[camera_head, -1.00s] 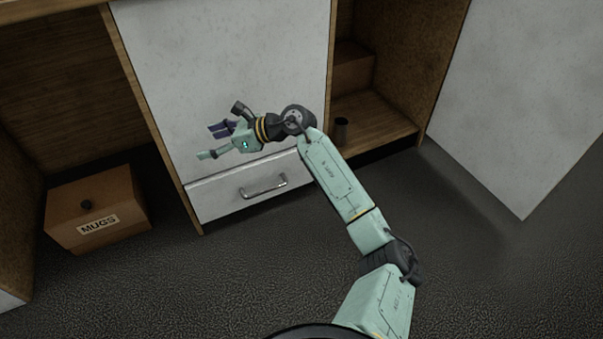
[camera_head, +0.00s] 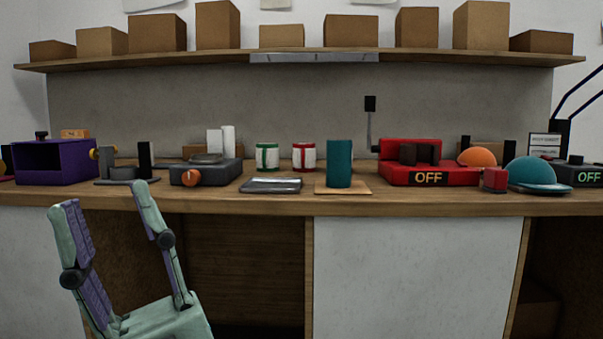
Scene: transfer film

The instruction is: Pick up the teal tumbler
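The teal tumbler (camera_head: 340,163) stands upright on a small tan board (camera_head: 357,189) near the front edge of the counter, right of centre in the head view. My gripper (camera_head: 100,195) is at the lower left, nearer the camera, with its two fingers pointing up and spread apart. Nothing is between the fingers. The gripper is well to the left of the tumbler and apart from it.
The wooden counter (camera_head: 440,202) carries a dark flat tray (camera_head: 271,186) left of the tumbler and a red device marked OFF (camera_head: 430,178) close on its right. Two striped mugs, green (camera_head: 267,157) and red (camera_head: 304,157), stand behind. A shelf (camera_head: 420,58) holds several boxes.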

